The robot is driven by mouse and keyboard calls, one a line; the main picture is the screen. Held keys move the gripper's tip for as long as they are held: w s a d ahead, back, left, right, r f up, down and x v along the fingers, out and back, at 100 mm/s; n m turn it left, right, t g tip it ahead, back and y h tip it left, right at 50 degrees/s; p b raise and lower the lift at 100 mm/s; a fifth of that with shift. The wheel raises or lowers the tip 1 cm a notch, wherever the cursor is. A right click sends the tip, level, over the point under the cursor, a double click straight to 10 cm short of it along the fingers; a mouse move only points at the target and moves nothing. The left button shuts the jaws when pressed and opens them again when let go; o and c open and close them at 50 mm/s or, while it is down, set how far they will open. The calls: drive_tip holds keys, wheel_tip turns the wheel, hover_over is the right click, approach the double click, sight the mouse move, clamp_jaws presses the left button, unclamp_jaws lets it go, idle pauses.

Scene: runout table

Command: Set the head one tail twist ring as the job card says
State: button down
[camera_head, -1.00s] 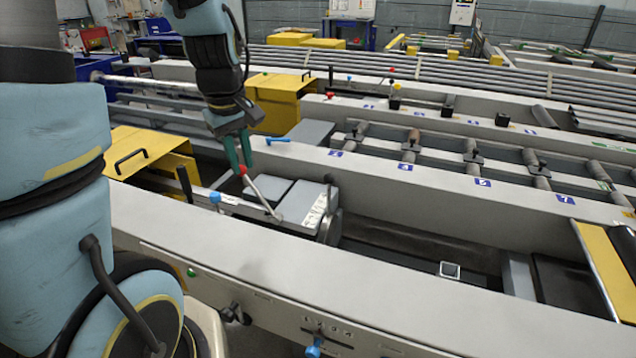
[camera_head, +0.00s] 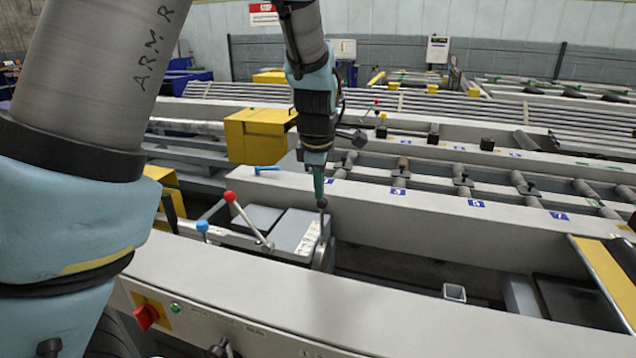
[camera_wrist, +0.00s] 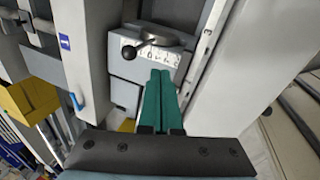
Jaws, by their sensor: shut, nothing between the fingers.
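The head one tail twist ring appears to be the grey disc (camera_head: 322,256) at the right end of a grey box; in the wrist view it is a dark rounded piece (camera_wrist: 158,34) behind a numbered white scale plate (camera_wrist: 157,55). A lever with a dark ball knob (camera_head: 322,203) rises from it; the knob shows at the left in the wrist view (camera_wrist: 128,52). My gripper (camera_head: 319,195) is shut and empty, its green fingers (camera_wrist: 160,73) pointing at the scale plate. In the head view the tips overlap the knob; contact is unclear. I cannot make out a readable job card.
A red-ball lever (camera_head: 229,196) and a blue-ball lever (camera_head: 202,226) stand left of the box. A yellow cover (camera_head: 258,135) is behind. The front rail (camera_head: 400,318) is long and bare.

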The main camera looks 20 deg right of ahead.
drive_tip(key=w+d+f+p, duration=0.2)
drive_tip(key=w+d+f, duration=0.1)
drive_tip(key=w+f, duration=0.2)
drive_tip(key=shift+f, duration=0.9)
drive_tip(key=shift+r, duration=0.1)
